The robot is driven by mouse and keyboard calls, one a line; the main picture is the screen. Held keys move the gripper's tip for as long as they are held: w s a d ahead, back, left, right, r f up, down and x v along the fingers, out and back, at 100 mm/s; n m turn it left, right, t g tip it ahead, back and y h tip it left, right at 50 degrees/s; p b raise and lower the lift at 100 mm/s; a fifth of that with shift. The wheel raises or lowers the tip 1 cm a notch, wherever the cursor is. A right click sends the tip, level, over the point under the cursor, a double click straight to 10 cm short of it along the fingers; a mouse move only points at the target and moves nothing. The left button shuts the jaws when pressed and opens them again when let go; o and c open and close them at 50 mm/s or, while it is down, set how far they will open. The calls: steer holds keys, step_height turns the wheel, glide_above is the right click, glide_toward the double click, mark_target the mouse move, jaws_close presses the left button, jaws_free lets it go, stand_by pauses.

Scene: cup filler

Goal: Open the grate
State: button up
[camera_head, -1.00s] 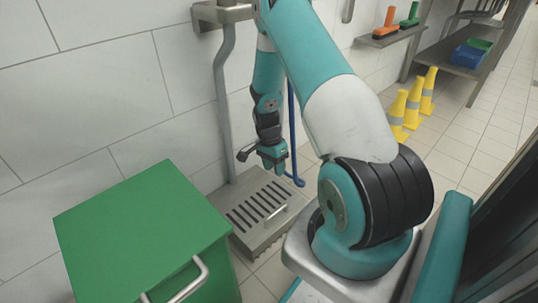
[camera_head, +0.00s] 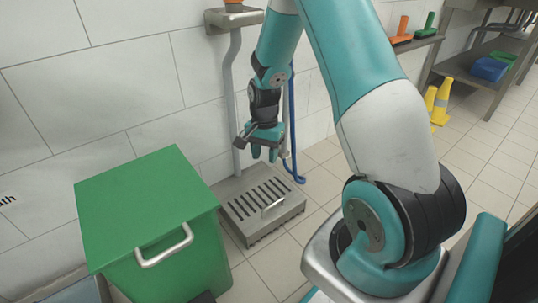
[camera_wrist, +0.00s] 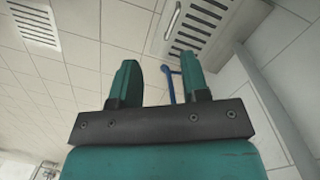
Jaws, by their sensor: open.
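The grate (camera_head: 254,200) is a slotted grey metal cover on a low metal basin by the wall. It lies flat and closed, with a bar handle (camera_head: 273,207) near its front edge. It also shows upside down at the top of the wrist view (camera_wrist: 200,22), partly cut off by the frame. My gripper (camera_head: 264,153) is open and empty, above the back part of the grate and apart from it. Its two teal fingers (camera_wrist: 158,82) stand apart in the wrist view with nothing between them.
A green bin (camera_head: 148,205) with a bar handle stands left of the grate. A blue hose (camera_head: 293,130) hangs on the wall behind it. A metal pipe (camera_head: 229,100) runs up to a small basin (camera_head: 234,17). Yellow cones (camera_head: 441,103) stand at the right. The tiled floor right of the grate is clear.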

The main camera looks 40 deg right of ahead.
steer(key=shift+s+a+r+n, duration=0.2)
steer(key=shift+a+r+n, duration=0.05)
steer(key=shift+a+r, duration=0.25)
steer(key=shift+s+a+r+n, duration=0.15)
steer(key=shift+a+r+n, duration=0.1)
steer(key=shift+a+r, duration=0.25)
steer(key=s+a+r+n+y+p, duration=0.1)
steer(key=s+a+r+n, duration=0.25)
steer(key=a+r, duration=0.35)
steer(key=s+a+r+n+t+y+p, duration=0.1)
steer(key=s+a+r+n, duration=0.2)
steer(key=a+r+n, duration=0.25)
steer(key=s+a+r+n+p, duration=0.1)
steer(key=s+a+r+n, duration=0.25)
steer(key=a+r, duration=0.35)
steer(key=s+a+r+n+y+p, duration=0.1)
steer(key=s+a+r+n, duration=0.2)
steer(key=s+n, duration=0.15)
steer(key=s+a+r+n+p, duration=0.1)
steer(key=s+a+r+n, duration=0.2)
steer(key=s, duration=0.3)
step_height(320, 180, up, 38)
steer(key=p, duration=3.7)
steer(key=shift+w+d+f+p, duration=0.15)
steer(key=shift+w+f+p, duration=0.1)
steer(key=shift+w+p, duration=0.1)
steer(key=shift+f, duration=0.1)
